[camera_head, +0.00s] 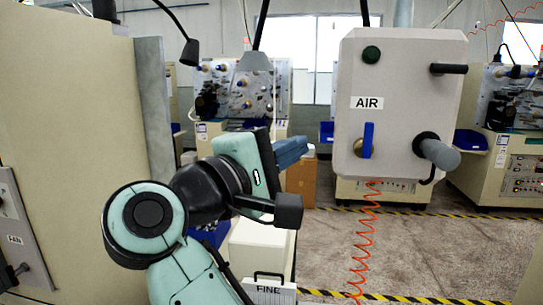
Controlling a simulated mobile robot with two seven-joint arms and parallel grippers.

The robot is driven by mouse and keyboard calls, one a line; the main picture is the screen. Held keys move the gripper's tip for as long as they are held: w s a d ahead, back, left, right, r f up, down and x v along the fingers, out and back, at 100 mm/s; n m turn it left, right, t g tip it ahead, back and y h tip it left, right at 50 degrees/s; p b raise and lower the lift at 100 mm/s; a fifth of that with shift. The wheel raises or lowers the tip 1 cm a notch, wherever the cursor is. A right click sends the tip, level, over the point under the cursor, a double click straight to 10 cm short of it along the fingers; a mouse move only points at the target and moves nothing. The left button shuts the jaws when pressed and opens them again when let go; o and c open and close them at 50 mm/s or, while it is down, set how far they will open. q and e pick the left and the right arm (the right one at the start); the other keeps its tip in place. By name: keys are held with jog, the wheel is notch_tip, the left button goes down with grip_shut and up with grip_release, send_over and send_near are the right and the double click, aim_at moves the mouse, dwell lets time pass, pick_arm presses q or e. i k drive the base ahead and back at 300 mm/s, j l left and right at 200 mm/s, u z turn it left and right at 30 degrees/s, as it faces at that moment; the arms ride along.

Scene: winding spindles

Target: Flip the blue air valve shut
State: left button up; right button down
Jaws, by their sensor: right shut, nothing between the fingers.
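The blue air valve (367,140) is a flat blue lever on a round brass body, low on the left of a grey panel (400,110) labelled AIR. The lever stands upright. My right gripper (306,150) is left of the panel at about the lever's height. Its dark blue-grey fingers are shut, point right and hold nothing. A clear gap shows between the fingertips and the lever in the picture. How far apart they are in depth is hard to tell. My left gripper is not in view.
The panel also carries a green button (371,54), a black peg (448,68) and a grey cylinder (440,153). An orange coiled hose (365,240) hangs below. A beige cabinet (70,90) stands at left. A box labelled FINE (269,290) is below my arm. Winding machines stand behind.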

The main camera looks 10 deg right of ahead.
aim_at(363, 148)
jog(key=k+j, duration=0.2)
jog(key=j, duration=0.15)
jog(key=k+j, duration=0.25)
jog(key=j, duration=0.15)
jog(key=k+j, duration=0.2)
jog(key=j, duration=0.15)
